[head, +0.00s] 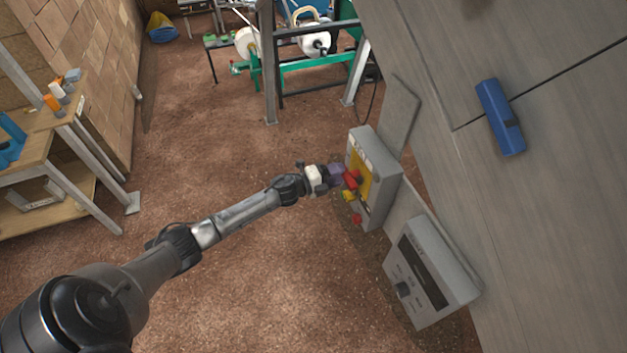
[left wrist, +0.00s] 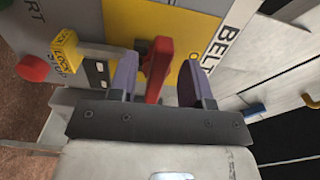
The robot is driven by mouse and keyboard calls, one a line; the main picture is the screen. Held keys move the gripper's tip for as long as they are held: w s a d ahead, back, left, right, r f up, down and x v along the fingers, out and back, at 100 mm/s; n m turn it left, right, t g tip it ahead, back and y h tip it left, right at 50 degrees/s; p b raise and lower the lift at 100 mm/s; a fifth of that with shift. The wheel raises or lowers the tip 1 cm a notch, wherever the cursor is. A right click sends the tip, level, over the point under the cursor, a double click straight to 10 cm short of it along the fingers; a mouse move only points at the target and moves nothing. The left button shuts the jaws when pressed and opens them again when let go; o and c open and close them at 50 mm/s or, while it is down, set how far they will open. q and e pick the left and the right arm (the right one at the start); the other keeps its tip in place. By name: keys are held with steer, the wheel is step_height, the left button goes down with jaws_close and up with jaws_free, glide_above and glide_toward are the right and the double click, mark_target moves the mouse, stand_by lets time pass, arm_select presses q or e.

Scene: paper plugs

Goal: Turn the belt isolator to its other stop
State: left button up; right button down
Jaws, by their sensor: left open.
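The belt isolator's red handle (left wrist: 158,68) stands on a yellow plate (left wrist: 178,28) on a grey box marked BELT. In the head view the red handle (head: 352,180) is small and partly covered by my gripper, on the side of the grey box (head: 385,180). My left gripper (head: 338,175) is at the handle. In the left wrist view its two purple fingers (left wrist: 158,84) are open, one on each side of the red handle. Whether either finger touches it I cannot tell. My right gripper is not in view.
A yellow tag-like block (left wrist: 66,50) and a red button (left wrist: 32,68) sit left of the handle. Below the box is a grey panel (head: 430,270) with a dark knob. A blue handle (head: 500,117) is on the grey cabinet at right. A wooden bench (head: 40,150) stands left; open floor lies between.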

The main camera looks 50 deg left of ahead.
arm_select(q)
steer(key=b+v, duration=0.1)
steer(key=v, duration=1.1)
stand_by(0.4)
